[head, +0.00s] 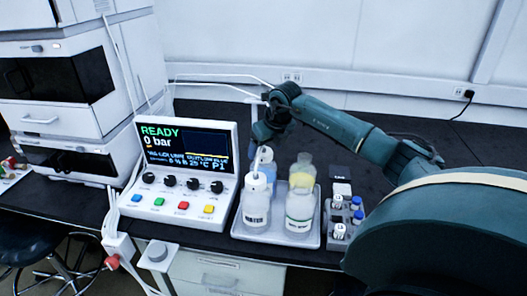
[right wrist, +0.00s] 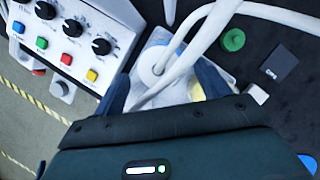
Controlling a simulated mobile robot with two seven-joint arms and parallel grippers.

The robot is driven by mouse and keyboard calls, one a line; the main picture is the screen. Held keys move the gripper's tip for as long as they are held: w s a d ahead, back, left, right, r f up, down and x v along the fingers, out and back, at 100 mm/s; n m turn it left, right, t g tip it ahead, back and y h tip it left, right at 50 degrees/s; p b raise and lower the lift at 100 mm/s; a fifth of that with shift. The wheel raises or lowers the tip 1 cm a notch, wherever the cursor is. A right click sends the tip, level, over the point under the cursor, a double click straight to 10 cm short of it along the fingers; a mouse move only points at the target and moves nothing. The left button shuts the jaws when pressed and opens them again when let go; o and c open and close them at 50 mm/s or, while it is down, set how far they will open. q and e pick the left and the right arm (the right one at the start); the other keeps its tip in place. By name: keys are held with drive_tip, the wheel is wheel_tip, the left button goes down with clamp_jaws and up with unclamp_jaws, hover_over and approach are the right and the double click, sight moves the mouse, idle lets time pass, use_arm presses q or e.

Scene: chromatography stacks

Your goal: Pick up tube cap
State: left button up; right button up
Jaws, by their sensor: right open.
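The white tube cap (head: 257,181) tops a clear bottle (head: 256,208) in a light tray (head: 275,238), and a white tube runs up from it. My right gripper (head: 262,146) is above that bottle, pointing down. In the right wrist view the tube cap (right wrist: 152,65) lies between the two dark fingers of the right gripper (right wrist: 165,82), which are spread apart. White tubing crosses in front and partly hides it, so I cannot tell whether a finger touches it. My left gripper is in neither view.
The control box (head: 180,170) is to the left, a vial rack (head: 345,222) to the right.

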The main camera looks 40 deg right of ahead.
drive_tip(key=shift+x, duration=0.95)
drive_tip(key=shift+c, duration=0.2)
drive_tip(key=shift+r, duration=0.1)
drive_tip(key=c, duration=1)
